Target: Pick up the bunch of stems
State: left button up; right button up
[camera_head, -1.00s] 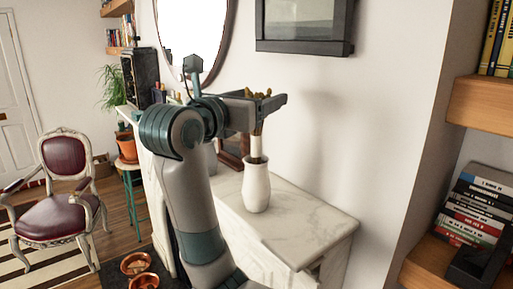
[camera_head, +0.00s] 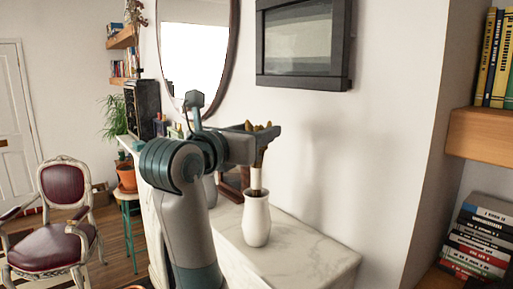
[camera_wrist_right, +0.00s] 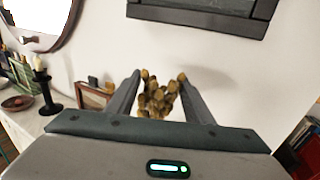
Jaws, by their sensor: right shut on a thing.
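The bunch of stems (camera_head: 261,158) is brown with a pale wrap at its lower part. It rises from the mouth of a white vase (camera_head: 256,219) on the marble mantel; its lower end is hidden there. My right gripper (camera_head: 264,130) is shut on the stems near their tops, above the vase. In the right wrist view, the rounded brownish tips of the stems (camera_wrist_right: 158,98) show between the two fingers of the gripper (camera_wrist_right: 160,80). My left gripper is not in view.
The marble mantel (camera_head: 310,262) has bare room right of the vase. A dark picture frame (camera_head: 300,82) and a round mirror (camera_head: 195,55) hang on the wall behind. A wooden frame, seen in the wrist view (camera_wrist_right: 92,97), stands left of the stems. Bookshelves (camera_head: 485,135) are at right.

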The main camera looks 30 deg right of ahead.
notch_tip(320, 180, up, 8)
jog(key=b, duration=0.3)
jog(key=shift+r, duration=1)
